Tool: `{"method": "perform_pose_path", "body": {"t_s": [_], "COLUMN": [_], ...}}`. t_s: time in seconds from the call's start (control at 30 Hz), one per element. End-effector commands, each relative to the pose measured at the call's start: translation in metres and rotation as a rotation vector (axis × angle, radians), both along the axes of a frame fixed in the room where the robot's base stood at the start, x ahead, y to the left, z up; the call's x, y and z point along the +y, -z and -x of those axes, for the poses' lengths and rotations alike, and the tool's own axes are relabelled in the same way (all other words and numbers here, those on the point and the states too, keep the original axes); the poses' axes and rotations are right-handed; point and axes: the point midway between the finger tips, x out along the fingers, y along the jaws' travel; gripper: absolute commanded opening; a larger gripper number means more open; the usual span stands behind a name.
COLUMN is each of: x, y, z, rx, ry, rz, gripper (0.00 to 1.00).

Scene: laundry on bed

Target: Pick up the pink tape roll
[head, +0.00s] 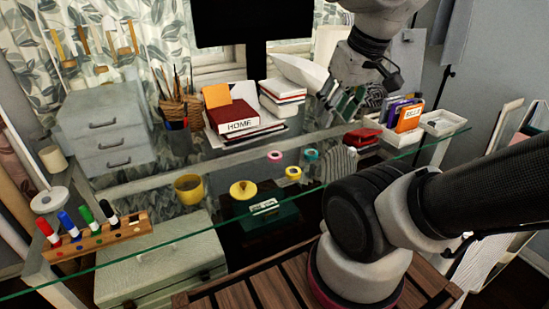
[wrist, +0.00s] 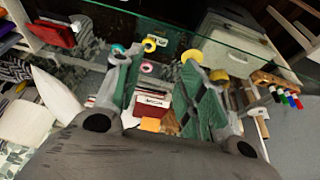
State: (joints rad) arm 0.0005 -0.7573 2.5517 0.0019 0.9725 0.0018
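The pink tape roll (head: 274,155) lies flat on the glass desk, left of a teal tape roll (head: 311,154) and behind a yellow tape roll (head: 293,172). My gripper (head: 362,80) hangs above the back right part of the desk, well apart from the pink roll. In the wrist view, my gripper (wrist: 162,58) has its two fingers spread wide with nothing held. The pink roll (wrist: 146,67) shows beyond the fingers, in the gap between them and nearer the left finger. The teal roll (wrist: 118,48) is partly behind the left finger.
A red stapler (head: 362,137) and a white tray (head: 443,123) are to the right. A marker rack (head: 98,236) stands front left.

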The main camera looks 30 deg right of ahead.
Motion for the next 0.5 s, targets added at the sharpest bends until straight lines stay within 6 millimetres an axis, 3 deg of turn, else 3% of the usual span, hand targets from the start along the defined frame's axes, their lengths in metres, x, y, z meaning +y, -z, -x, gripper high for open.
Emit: {"method": "perform_pose_path", "body": {"t_s": [0.03, 0.13, 0.27, 0.5], "x": [0.0, 0.0, -0.001, -0.003], "y": [0.001, 0.007, 0.027, 0.062], "z": [0.0, -0.002, -0.011, -0.06], "rx": [0.003, 0.036, 0.141, 0.339], "ry": [0.0, 0.001, 0.004, 0.027], "rz": [0.0, 0.0, 0.0, -0.006], "gripper": [0.52, 0.68, 0.68, 0.68]}}
